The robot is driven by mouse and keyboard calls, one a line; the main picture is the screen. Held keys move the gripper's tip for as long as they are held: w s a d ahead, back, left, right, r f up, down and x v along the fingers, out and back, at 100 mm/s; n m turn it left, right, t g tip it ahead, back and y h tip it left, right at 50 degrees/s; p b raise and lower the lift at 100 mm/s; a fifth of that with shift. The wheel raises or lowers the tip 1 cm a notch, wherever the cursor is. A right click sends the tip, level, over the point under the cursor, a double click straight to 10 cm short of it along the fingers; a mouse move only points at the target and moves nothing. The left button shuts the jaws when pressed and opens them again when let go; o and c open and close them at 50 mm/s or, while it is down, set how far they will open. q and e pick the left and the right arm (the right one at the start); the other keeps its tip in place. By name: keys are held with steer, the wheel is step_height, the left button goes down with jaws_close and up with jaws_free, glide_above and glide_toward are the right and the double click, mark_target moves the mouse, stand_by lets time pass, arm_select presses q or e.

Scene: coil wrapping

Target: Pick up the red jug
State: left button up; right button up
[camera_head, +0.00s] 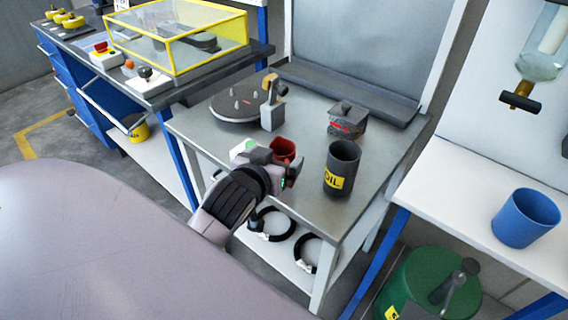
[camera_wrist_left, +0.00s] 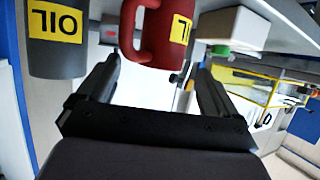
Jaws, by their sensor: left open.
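The red jug (camera_head: 284,148) stands on the grey metal table, partly hidden behind my left gripper in the head view. In the left wrist view, which is upside down, the red jug (camera_wrist_left: 178,50) shows its handle and a yellow OIL label. My left gripper (camera_head: 288,172) is at the near side of the jug. In the wrist view the left gripper (camera_wrist_left: 158,66) is open, with the jug's handle ahead between its fingers. I cannot tell whether the fingers touch it. My right gripper is not in view.
A dark grey OIL can (camera_head: 342,168) stands close to the right of the jug. Behind are a round turntable (camera_head: 236,106), a clamp block (camera_head: 272,115) and a grey box (camera_head: 346,120). A blue cup (camera_head: 526,218) is on the white bench at right. The table's front edge is near my arm.

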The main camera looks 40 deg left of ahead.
mark_target(287, 147)
arm_select(q)
steer(key=shift+p+x, duration=0.35)
steer(key=shift+x, duration=2.25)
steer(key=c, duration=1.1)
